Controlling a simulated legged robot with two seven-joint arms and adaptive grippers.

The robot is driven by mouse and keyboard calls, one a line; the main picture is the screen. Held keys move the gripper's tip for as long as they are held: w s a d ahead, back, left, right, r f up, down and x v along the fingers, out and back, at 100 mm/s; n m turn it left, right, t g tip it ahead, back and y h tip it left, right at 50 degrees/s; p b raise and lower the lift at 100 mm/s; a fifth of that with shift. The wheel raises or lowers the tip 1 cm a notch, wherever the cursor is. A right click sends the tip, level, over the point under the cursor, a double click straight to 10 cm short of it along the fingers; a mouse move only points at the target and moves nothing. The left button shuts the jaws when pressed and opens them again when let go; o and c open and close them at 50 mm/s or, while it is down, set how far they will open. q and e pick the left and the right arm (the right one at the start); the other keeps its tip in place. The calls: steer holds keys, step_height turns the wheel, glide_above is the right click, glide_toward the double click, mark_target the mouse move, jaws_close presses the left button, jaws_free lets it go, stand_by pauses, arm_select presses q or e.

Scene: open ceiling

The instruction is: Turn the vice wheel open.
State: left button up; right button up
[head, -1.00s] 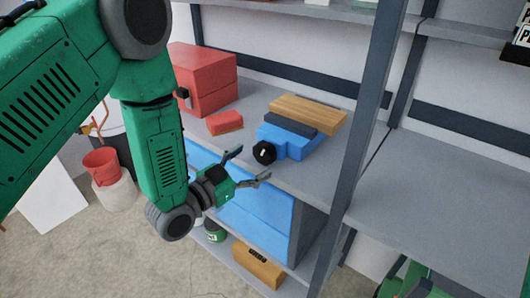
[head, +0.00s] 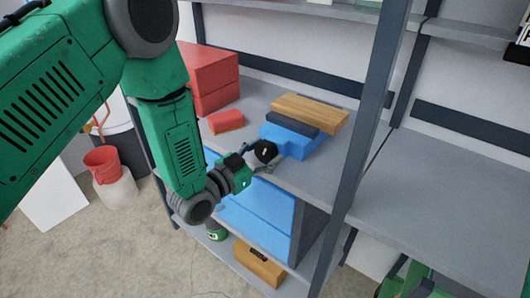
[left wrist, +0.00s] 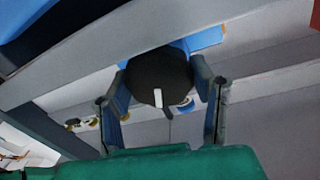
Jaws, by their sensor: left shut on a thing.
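The blue vice (head: 290,144) sits on the middle shelf, with a dark jaw and a wooden block beside it. Its black wheel (head: 265,151) faces my left arm and has a white mark. My left gripper (head: 262,157) is at the wheel, its fingers on either side. In the left wrist view the wheel (left wrist: 157,75) lies between the two fingers of the left gripper (left wrist: 160,95), the white mark pointing about straight down. The left gripper is shut on the wheel. The right gripper does not show clearly in any view.
A red toolbox (head: 212,78) and a small red block (head: 226,122) stand on the shelf (head: 320,180) left of the vice. A dark shelf post (head: 365,120) rises to the right. A red bucket (head: 102,160) is on the far left.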

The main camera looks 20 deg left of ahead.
arm_select(q)
steer(key=n, duration=0.4)
steer(key=shift+f+n, duration=0.1)
steer(key=shift+n, duration=0.2)
steer(key=o, duration=1.2)
steer(key=shift+c, duration=0.2)
steer(key=shift+a, duration=0.1)
steer(key=v, duration=1.2)
steer(key=shift+f, duration=0.3)
